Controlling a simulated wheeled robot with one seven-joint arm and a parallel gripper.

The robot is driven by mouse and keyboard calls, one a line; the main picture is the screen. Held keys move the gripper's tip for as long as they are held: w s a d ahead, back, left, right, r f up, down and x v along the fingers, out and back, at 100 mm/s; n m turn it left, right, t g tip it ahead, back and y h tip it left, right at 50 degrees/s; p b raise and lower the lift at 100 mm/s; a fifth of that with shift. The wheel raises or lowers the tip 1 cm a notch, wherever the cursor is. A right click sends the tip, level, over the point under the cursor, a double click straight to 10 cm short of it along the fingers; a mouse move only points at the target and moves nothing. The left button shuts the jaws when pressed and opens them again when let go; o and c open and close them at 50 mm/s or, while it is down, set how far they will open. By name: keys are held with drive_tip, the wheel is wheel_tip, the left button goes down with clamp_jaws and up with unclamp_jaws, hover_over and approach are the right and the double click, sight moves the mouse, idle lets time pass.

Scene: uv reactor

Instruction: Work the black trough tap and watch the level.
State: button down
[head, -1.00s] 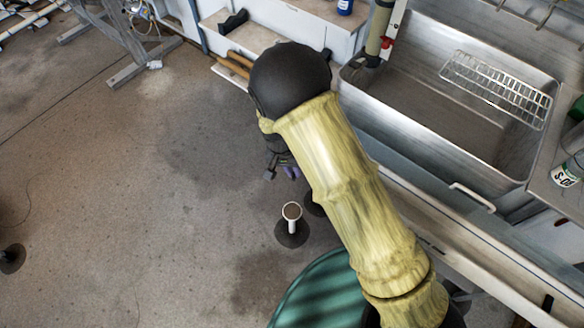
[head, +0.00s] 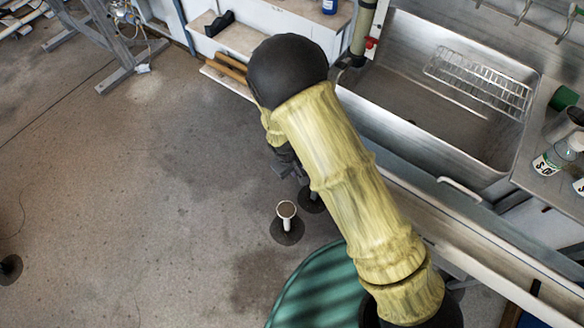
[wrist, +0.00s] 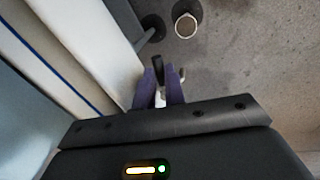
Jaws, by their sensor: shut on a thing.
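My gripper (wrist: 159,88) shows in the wrist view with its two purple fingers close together. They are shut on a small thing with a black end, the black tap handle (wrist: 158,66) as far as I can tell. A pale metal piece shows between and beside the fingers. In the head view my arm's dark wrist and pale yellow links hide most of the gripper and whatever it holds. The steel trough (head: 420,140) is at the upper right and looks empty of standing water; I cannot make out a level.
A wire rack (head: 480,80) lies across the trough. Bottles (head: 556,155) stand on the counter to its right. A white cup-topped post (head: 286,211) stands on the floor, also in the wrist view (wrist: 186,24). The floor at left is mostly clear.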

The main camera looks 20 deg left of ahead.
drive_tip(key=shift+w+d+n, duration=0.1)
drive_tip(key=shift+w+n, duration=0.15)
drive_tip(key=shift+n, duration=0.5)
drive_tip(key=shift+w+d+n, duration=0.1)
drive_tip(key=shift+w+n, duration=0.1)
drive_tip(key=shift+n, duration=0.55)
drive_tip(key=shift+y, duration=0.3)
drive_tip(key=c, duration=1.5)
unclamp_jaws()
